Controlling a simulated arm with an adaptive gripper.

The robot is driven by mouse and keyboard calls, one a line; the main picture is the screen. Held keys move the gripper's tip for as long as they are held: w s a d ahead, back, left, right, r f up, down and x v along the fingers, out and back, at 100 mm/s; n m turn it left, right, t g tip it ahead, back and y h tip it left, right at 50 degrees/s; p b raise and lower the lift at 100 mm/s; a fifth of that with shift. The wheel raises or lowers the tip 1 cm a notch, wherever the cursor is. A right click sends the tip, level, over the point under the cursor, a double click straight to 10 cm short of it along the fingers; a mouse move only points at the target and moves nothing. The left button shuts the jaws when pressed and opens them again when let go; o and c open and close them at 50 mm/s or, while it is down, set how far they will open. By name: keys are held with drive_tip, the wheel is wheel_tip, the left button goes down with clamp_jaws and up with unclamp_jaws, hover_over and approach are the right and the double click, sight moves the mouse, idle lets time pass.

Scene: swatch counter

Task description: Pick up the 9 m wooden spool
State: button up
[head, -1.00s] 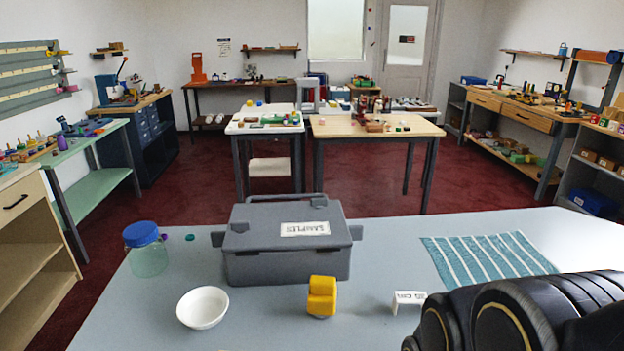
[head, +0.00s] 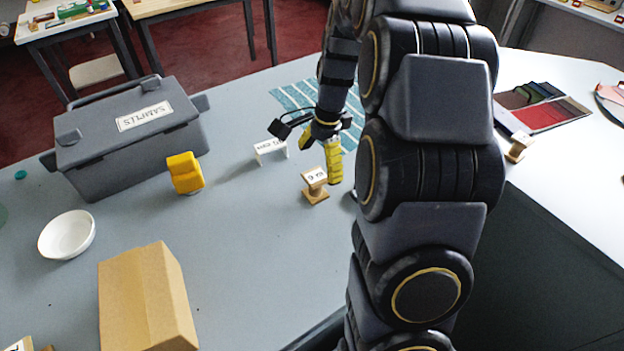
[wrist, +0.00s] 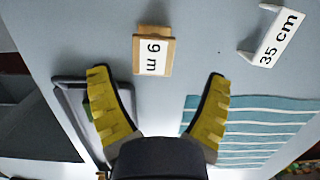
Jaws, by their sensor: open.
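The wooden spool (head: 315,186) stands upright on the grey counter, with a white label on top. In the wrist view the spool (wrist: 153,52) shows its label, which reads 9 m. My gripper (head: 319,160) is low over the counter, right by the spool, on its far side in the head view. In the wrist view my gripper (wrist: 157,76) has its yellow fingers wide apart and empty, with the spool just beyond the fingertips, roughly midway between them. Another small wooden spool (head: 518,147) stands at the right, its label unreadable.
A white 35 cm sign (wrist: 270,38) stands close to the spool. A striped teal cloth (wrist: 250,127) lies near it. A yellow object (head: 185,173), a grey SAMPLES case (head: 130,140), a white bowl (head: 67,235) and a cardboard box (head: 147,300) are left. Swatches (head: 545,110) lie right.

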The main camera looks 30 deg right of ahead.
sight(317, 176)
drive_tip(key=f, duration=0.1)
drive_tip(key=a+f, duration=0.1)
drive_tip(key=f, duration=0.3)
drive_tip(key=shift+s+a, duration=0.25)
drive_tip(key=shift+s, duration=0.15)
drive_tip(key=shift+f, duration=0.45)
drive_tip(key=c, duration=1.2)
